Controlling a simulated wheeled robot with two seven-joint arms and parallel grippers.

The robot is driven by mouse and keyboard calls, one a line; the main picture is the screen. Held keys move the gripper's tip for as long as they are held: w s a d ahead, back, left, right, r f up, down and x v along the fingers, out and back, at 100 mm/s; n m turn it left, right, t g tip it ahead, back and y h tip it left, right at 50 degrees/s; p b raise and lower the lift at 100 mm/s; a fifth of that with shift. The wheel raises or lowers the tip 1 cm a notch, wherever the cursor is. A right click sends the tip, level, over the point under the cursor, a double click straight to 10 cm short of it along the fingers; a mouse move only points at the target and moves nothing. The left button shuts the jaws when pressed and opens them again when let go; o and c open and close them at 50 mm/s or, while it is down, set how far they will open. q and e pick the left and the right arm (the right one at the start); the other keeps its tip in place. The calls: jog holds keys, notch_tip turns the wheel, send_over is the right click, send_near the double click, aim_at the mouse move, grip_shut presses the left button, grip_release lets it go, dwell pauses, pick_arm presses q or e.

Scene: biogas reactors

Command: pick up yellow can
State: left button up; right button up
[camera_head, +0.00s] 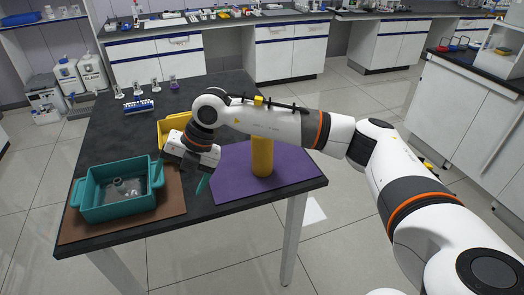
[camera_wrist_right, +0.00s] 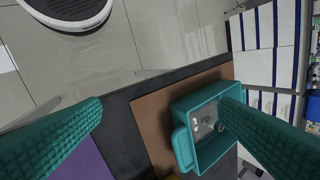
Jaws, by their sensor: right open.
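The yellow can (camera_head: 262,157) stands upright on the purple mat (camera_head: 228,185). Its upper part is hidden behind my right forearm in the head view. My right gripper (camera_head: 181,178) is open and empty, with its teal fingers spread. It hangs left of the can, between the teal tub and the purple mat. In the right wrist view, my gripper (camera_wrist_right: 162,105) shows both fingers apart with nothing between them. That view shows a corner of the purple mat (camera_wrist_right: 85,162) but not the can. My left gripper is not in view.
A teal tub (camera_head: 82,202) holding clear glassware sits on a brown mat (camera_head: 72,232) at the table's left front. A yellow bin (camera_head: 170,127) is partly hidden behind my wrist. Several flasks and a blue rack (camera_head: 138,106) stand farther back. The dark tabletop (camera_head: 108,140) has free room mid-left.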

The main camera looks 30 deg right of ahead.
jog(key=w+d+r+m+h, duration=0.1)
jog(key=d+r+m+h, duration=0.3)
jog(key=d, duration=0.7)
jog(key=w+d+r+m+h, duration=0.15)
jog(key=d+r+h, duration=0.4)
jog(key=d, duration=0.55)
jog(key=p, duration=0.2)
send_over(262, 147)
jog(key=shift+m, duration=0.35)
jog(key=f, duration=0.6)
jog(key=shift+w, duration=0.4)
jog(key=w+p+x, duration=0.1)
jog(key=p+x, duration=0.1)
jog(key=x, duration=0.4)
jog(key=shift+a+r+t, duration=0.1)
jog(key=shift+r+t, duration=0.05)
jog(key=shift+t, duration=0.15)
jog(key=c, duration=1.6)
